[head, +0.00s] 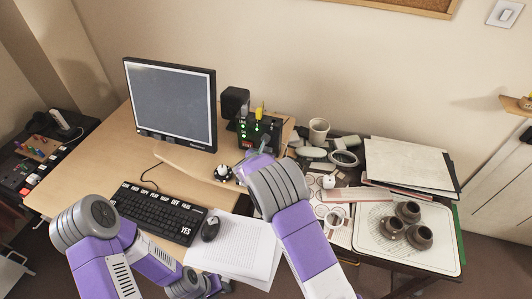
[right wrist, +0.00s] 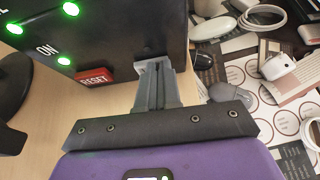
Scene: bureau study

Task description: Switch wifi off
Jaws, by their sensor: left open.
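A black box with green lights (head: 258,133) stands on the desk right of the monitor. In the right wrist view this box (right wrist: 125,35) fills the upper left, with lit green lights, an "ON" label and a red RESET button (right wrist: 95,76). My right gripper (right wrist: 153,68) has its fingers together, with the tips close to the box's lower right edge, right of the button; I cannot tell whether they touch. In the head view the right gripper (head: 262,152) is just in front of the box, partly hidden by its wrist. My left gripper (head: 212,285) is low at the bottom, away from the box.
A monitor (head: 172,105), keyboard (head: 158,212), mouse (head: 211,228) and papers (head: 235,250) are on the desk. A white cup (head: 319,131) and cluttered items stand to the right. A tray (head: 440,255) holds brown cups. A black speaker-like block (head: 235,101) is behind the box.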

